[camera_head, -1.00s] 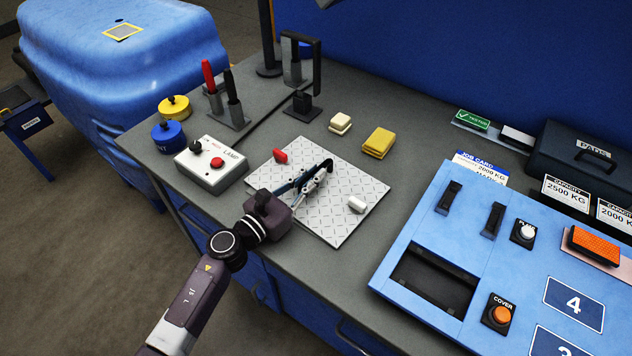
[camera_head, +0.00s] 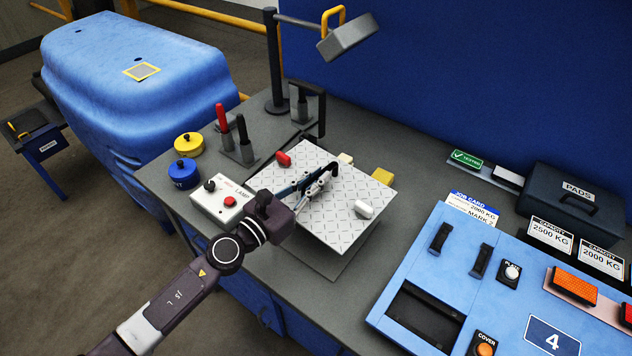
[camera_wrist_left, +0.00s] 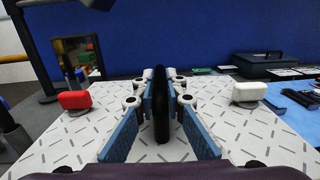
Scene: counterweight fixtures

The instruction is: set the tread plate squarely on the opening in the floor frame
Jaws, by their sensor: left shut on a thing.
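The tread plate (camera_head: 335,205) is a light, diamond-patterned square with a red knob at its far left edge, a white knob at its right and a black handle between. My left gripper (camera_head: 318,178) is shut on the handle and holds the plate above the bench. In the left wrist view the black handle (camera_wrist_left: 162,110) stands between the finger pads, with the plate (camera_wrist_left: 240,125) spread below. A grey area, shadow or flat sheet, shows under its near edge. A dark rectangular opening (camera_head: 425,315) is in the blue panel; I cannot tell whether this is the floor frame. My right gripper is not in view.
On the left stand a white lamp box (camera_head: 222,203), blue and yellow round weights (camera_head: 184,173) and red and black upright handles. A post (camera_head: 273,65) with a hanging grey block rises behind. A yellow block (camera_head: 383,176) is partly behind the plate. The blue panel (camera_head: 470,225) fills the right.

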